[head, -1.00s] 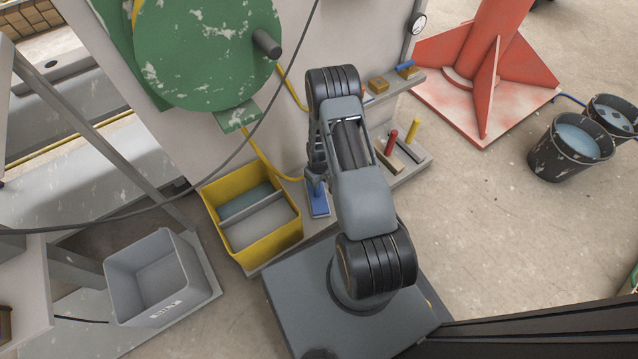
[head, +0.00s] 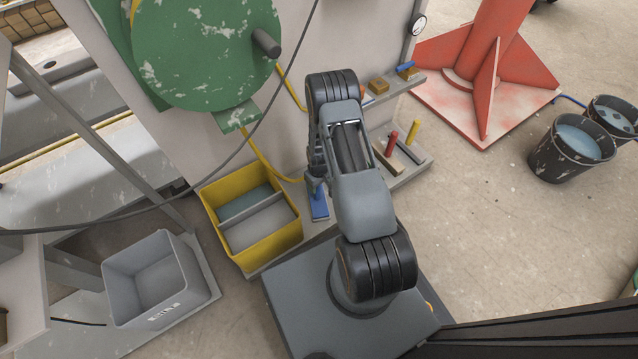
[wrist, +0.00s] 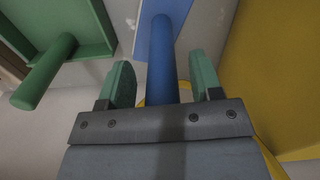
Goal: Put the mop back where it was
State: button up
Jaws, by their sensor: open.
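A blue tool with a flat head and a round handle, which looks like the mop (head: 319,207), stands on the grey ledge (head: 329,229) just right of the yellow two-part tub (head: 271,256). In the wrist view its blue handle (wrist: 162,50) rises between my jaws, with a visible gap on each side. My gripper (wrist: 162,82) is open around the handle; its green fingers do not appear to touch it. In the head view my gripper (head: 315,180) is above the blue head, partly hidden by my arm.
A green tray-like piece with a green handle (wrist: 45,72) is left in the wrist view. Red-handled (head: 391,142) and yellow-handled (head: 412,132) tools stand on the ledge to the right. A grey bin (head: 157,280) is at left. Floor at right is open before the black buckets (head: 571,148).

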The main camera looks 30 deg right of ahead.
notch_tip(320, 180, up, 12)
jog(key=p, duration=0.4)
jog(key=shift+p, duration=0.4)
notch_tip(320, 180, up, 13)
jog(key=a, duration=0.3)
jog(key=s+a+r+m+t, duration=0.1)
jog(key=s+a+r, duration=0.2)
jog(key=s+r, duration=0.4)
jog(key=s+a+r+m+t, duration=0.1)
jog(key=s+a+r, duration=0.2)
jog(key=s+r, duration=0.4)
notch_tip(320, 180, up, 6)
jog(key=shift+s+a+r+t, duration=0.2)
jog(key=shift+s+a+t, duration=0.1)
jog(key=shift+s, duration=0.1)
